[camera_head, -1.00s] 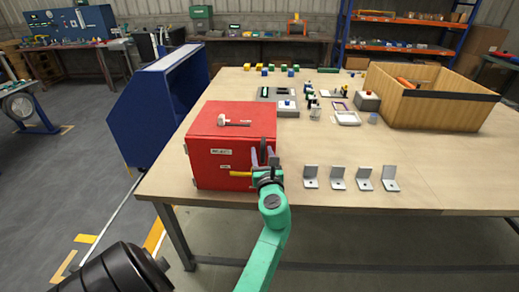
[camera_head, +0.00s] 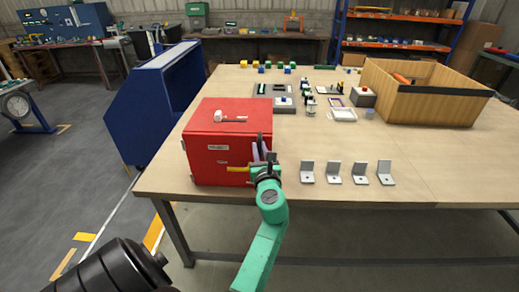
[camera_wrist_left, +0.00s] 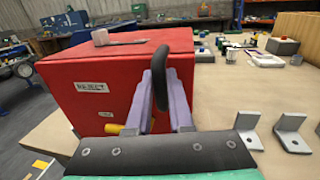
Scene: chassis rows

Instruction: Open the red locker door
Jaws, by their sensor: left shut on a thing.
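The red locker (camera_head: 215,175) is a box on the near left part of the table. Its front carries a white label, which reads REJECT in the left wrist view (camera_wrist_left: 92,87). The door looks flush with the box; I see no clear gap. My left gripper (camera_head: 262,155) is at the right end of the locker's front, at the end of my green arm. In the left wrist view its two pale purple fingers (camera_wrist_left: 163,100) are shut on a black curved handle (camera_wrist_left: 160,70). My right gripper is not in view.
A mallet-like tool (camera_head: 230,116) lies on the locker's top. A yellow bar (camera_head: 238,169) is at the locker's lower front, left of the fingers. Several grey L-brackets (camera_head: 333,172) stand to the right. A wooden crate (camera_head: 420,100) is farther back.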

